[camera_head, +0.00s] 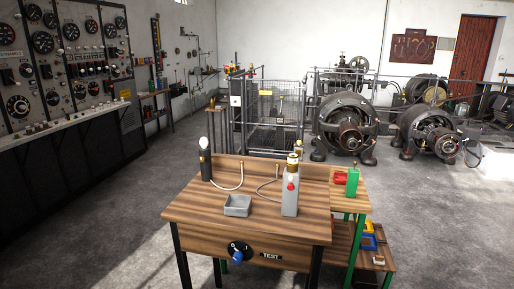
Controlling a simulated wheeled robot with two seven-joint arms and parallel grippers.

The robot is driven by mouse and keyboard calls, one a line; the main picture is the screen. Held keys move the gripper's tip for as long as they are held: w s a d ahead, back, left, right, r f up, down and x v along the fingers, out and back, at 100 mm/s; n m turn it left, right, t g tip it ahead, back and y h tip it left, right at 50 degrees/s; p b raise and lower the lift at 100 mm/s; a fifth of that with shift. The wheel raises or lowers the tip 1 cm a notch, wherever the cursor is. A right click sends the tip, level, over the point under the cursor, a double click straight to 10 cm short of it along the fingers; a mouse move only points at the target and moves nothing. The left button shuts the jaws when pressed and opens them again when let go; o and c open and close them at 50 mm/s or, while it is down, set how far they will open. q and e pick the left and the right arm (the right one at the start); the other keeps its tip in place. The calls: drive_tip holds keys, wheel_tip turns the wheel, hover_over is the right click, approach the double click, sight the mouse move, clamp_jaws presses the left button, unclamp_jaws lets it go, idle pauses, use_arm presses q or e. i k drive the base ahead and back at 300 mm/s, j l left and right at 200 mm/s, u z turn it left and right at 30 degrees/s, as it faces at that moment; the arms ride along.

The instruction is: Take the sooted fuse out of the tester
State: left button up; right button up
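A tester is built into a wooden table (190,207), with a dial and blue knob (238,253) and a TEST label on its front. A grey block (290,201) with a red button stands upright on the right of the top. A small pale and brass-coloured piece (294,160) sits upright on it, possibly the fuse; soot is too small to tell. A black post (206,168) with a white rounded top, perhaps a lamp, stands at the back left. Thin wires run from both. Neither of my grippers is in view.
A small grey open tray (237,210) sits mid-table and looks empty. A side stand at right holds a green block (352,182) and a red piece (340,178); coloured bins (368,242) sit lower. Large dynamos (345,125) stand behind. The table's front left is clear.

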sight(293, 158)
drive_tip(key=i+j, duration=0.2)
drive_tip(key=j, duration=0.15)
drive_tip(key=i+j, duration=0.2)
drive_tip(key=j, duration=0.15)
drive_tip(key=i+j, duration=0.2)
drive_tip(key=j, duration=0.15)
drive_tip(key=i+j+z, duration=0.1)
drive_tip(key=z, duration=0.4)
drive_tip(key=j+z, duration=0.2)
drive_tip(key=z, duration=0.3)
drive_tip(key=j+z, duration=0.2)
drive_tip(key=z, duration=0.3)
drive_tip(key=i, duration=0.05)
